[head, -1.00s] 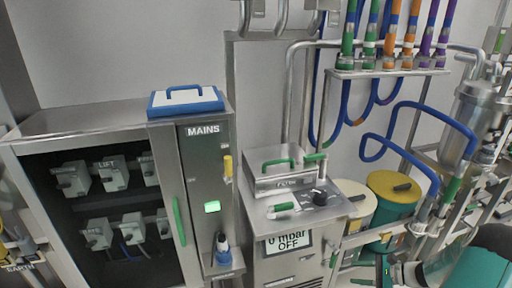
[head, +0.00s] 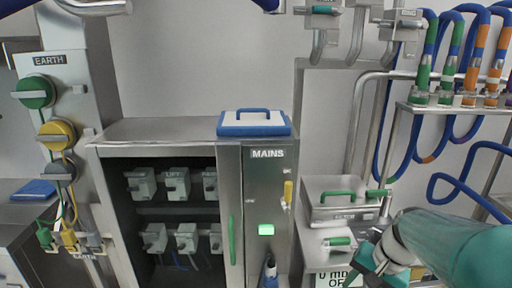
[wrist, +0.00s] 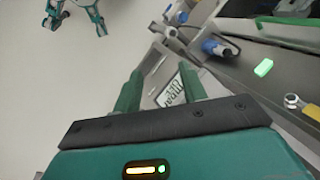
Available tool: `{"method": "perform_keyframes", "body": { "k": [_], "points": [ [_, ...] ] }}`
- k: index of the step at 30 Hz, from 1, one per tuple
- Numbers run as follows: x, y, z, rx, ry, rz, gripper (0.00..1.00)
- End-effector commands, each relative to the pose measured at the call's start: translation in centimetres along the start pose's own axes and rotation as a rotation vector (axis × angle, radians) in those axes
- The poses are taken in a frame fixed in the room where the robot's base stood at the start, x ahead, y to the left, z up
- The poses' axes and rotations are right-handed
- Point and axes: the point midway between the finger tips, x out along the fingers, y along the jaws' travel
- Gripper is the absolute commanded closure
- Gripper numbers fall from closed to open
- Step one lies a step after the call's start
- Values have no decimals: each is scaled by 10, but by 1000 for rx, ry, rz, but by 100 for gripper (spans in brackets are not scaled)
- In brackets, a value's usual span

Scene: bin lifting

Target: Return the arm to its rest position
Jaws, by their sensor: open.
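My teal arm reaches in from the lower right of the head view. My gripper (head: 372,272) is in front of the display unit (head: 325,279) and partly covers its screen. In the wrist view the two green fingers (wrist: 160,84) stand apart with nothing between them. The display unit's screen (wrist: 171,93) shows beyond the fingers. I cannot tell the distance from the fingers to the unit, but no contact shows.
The MAINS cabinet (head: 255,205) stands left of the arm, with a blue-rimmed lid (head: 253,124) on top. A filter box (head: 341,207) is behind the gripper. Hoses and a rack (head: 455,110) are at right. The EARTH panel (head: 65,110) is at far left.

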Motion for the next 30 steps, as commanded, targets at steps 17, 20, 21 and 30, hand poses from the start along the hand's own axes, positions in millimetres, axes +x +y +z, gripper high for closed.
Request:
{"method": "perform_keyframes", "body": {
  "k": [17,20,21,30],
  "points": [
    [-65,-30,126,-603,370,139,58],
    [-68,-29,135,-653,405,143,58],
    [-69,-29,136,-664,414,144,58],
    [-69,-28,138,-674,420,146,58]
  ]
}}
